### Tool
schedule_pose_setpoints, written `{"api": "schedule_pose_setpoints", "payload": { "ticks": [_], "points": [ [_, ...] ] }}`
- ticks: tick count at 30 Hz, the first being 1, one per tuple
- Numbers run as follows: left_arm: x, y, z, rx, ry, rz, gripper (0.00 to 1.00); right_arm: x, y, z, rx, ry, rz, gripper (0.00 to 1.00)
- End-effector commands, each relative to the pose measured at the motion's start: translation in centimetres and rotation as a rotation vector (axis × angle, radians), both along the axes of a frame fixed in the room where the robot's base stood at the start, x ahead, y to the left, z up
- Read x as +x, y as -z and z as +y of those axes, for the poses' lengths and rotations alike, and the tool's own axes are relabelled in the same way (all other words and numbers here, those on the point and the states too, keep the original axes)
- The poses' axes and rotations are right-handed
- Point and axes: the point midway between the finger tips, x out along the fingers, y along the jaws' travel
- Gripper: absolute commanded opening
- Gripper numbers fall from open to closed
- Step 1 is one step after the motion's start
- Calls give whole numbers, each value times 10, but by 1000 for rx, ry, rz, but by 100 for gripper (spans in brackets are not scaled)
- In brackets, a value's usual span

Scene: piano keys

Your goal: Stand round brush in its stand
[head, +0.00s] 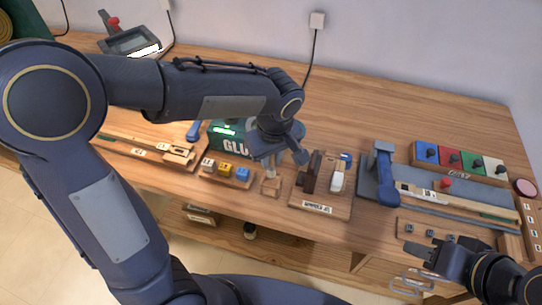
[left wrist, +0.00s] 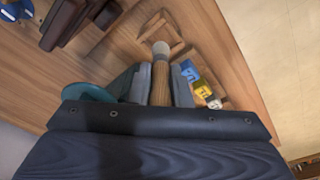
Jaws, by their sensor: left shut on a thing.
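My left gripper (head: 272,155) is shut on the round brush, which has a wooden handle (left wrist: 161,84) and a pale round head (left wrist: 161,48). The brush points down, with its head below the fingers; its lower end also shows in the head view (head: 270,172). A small wooden stand (head: 271,187) is on the bench right below the brush. In the left wrist view the stand (left wrist: 178,48) is around and beyond the brush head. I cannot tell whether brush and stand touch. My right gripper (head: 418,260) appears open and empty at the bench's front right.
Left of the stand is a rack with white, yellow and blue blocks (head: 226,171), before a green glue box (head: 225,133). Right of it is a board with dark and white tools (head: 320,198). A blue clamp-like tool (head: 383,175) stands further right.

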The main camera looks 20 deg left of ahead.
Motion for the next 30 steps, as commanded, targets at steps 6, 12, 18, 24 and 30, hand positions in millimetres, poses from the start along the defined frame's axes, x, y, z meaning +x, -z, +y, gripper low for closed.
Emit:
{"api": "schedule_pose_setpoints", "payload": {
  "ticks": [6, 12, 18, 24, 30],
  "points": [
    [0, 0, 0, -1, 0, -1, 0, 0, 1, 0, 0, 0, 0, 36],
    [0, 0, 0, 0, 0, 0, 0, 0, 1, 0, 0, 0, 0, 36],
    [0, 2, 0, 0, 0, 0, 0, 0, 3, 0, 0, 0, 0, 36],
    [0, 6, 0, 0, 0, 0, 0, 0, 6, 0, 0, 0, 0, 36],
    [0, 10, 0, 0, 0, 0, 0, 0, 10, 0, 0, 0, 0, 36]
  ]
}}
